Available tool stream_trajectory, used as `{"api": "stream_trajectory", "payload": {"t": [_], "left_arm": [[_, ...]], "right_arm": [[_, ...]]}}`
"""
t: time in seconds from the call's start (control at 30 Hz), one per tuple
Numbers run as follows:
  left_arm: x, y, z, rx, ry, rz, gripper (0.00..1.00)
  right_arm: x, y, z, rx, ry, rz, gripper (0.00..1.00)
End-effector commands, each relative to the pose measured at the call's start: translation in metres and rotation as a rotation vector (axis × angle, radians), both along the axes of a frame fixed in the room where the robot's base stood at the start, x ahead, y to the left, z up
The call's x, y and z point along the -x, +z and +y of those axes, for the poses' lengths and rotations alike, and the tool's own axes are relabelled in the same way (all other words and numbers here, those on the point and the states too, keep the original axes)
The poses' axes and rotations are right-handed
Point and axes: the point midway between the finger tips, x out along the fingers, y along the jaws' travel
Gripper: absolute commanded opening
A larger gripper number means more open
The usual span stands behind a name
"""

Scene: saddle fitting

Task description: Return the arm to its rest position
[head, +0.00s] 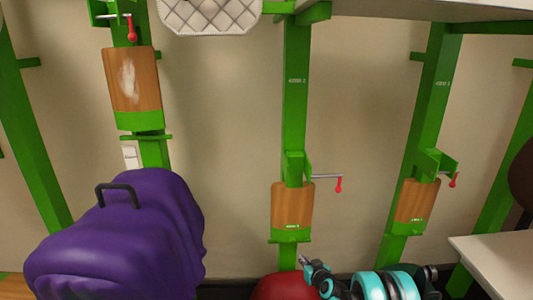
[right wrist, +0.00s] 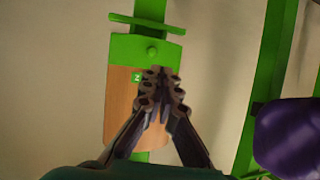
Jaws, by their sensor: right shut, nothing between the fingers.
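My right arm comes in at the bottom right of the head view, teal and dark. Its gripper (head: 305,262) is low in the picture, below the middle post's wooden block (head: 292,204) and apart from it. In the right wrist view the gripper's fingers (right wrist: 160,78) are together with nothing between them. Behind them is a wooden block (right wrist: 119,105) with a green end piece (right wrist: 130,50). My left gripper is not in view.
A purple draped form (head: 120,240) with a black handle fills the lower left. Green posts (head: 296,95) carry wooden blocks and red-tipped levers (head: 338,185). A red rounded object (head: 283,287) is beside my right gripper. A pale tabletop (head: 495,262) is at right.

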Motion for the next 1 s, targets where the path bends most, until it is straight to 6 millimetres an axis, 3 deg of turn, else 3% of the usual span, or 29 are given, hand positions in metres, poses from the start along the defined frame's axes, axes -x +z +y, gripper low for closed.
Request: {"api": "stream_trajectory", "payload": {"t": [0.03, 0.2, 0.37, 0.5, 0.73, 1.0], "left_arm": [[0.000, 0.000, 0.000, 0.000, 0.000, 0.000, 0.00], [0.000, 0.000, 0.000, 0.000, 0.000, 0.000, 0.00], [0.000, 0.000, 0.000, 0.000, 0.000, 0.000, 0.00], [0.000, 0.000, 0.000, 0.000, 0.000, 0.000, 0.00], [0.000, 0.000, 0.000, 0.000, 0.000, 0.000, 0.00], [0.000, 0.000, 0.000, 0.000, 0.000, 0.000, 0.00]], "right_arm": [[0.009, 0.023, 0.002, 0.003, 0.003, 0.022, 0.00], [0.047, 0.084, 0.005, 0.014, 0.003, 0.103, 0.00], [0.097, 0.131, 0.006, 0.028, -0.007, 0.179, 0.00], [0.150, 0.160, 0.005, 0.041, -0.024, 0.246, 0.00], [0.249, 0.185, -0.003, 0.068, -0.071, 0.354, 0.00], [0.361, 0.177, -0.019, 0.103, -0.146, 0.467, 0.00]]}}
